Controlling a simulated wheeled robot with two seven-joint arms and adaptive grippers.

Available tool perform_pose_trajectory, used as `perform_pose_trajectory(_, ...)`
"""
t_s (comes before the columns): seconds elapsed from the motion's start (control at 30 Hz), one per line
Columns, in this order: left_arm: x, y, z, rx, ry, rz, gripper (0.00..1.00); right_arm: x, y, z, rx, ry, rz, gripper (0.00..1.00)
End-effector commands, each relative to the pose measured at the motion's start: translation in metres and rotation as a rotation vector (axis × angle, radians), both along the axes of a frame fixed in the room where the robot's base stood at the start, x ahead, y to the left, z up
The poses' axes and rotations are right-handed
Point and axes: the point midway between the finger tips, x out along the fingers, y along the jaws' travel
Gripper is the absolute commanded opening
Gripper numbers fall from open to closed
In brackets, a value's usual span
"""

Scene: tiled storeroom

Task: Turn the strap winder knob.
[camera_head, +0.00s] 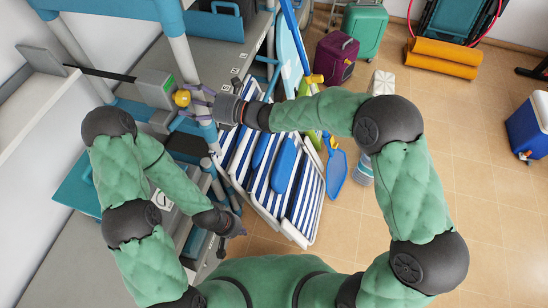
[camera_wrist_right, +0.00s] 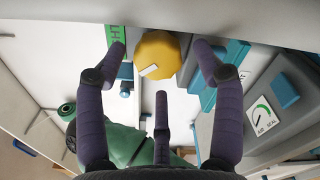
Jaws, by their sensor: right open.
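The yellow knob (camera_head: 182,97) sits on the side of a grey winder box (camera_head: 156,88) with a green label, mounted by a teal and grey post. A dark strap or bar (camera_head: 100,73) runs left from the box. My right gripper (camera_head: 197,101) is at the knob with its purple fingers spread. In the right wrist view the knob (camera_wrist_right: 156,58) lies between the two outer fingertips, with visible gaps on both sides; the third finger is below it. My left gripper (camera_head: 235,228) hangs low, away from the knob, its fingers too small to read.
Blue-and-white striped loungers (camera_head: 265,170) stand close to the right of the post. A grey bench top (camera_head: 215,55) is behind.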

Motion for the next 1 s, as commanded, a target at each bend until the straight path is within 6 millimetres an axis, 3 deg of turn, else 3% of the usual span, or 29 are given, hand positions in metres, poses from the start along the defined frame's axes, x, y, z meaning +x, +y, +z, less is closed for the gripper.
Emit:
perform_pose_trajectory(0.57,0.000,0.000,0.000,0.000,0.001,0.000,0.00,-0.032,-0.095,-0.002,0.002,0.011,-0.005,0.68)
perform_pose_trajectory(1.0,0.000,0.000,-0.004,0.000,0.001,0.000,0.00,-0.006,-0.122,-0.069,0.102,0.500,-0.210,0.68)
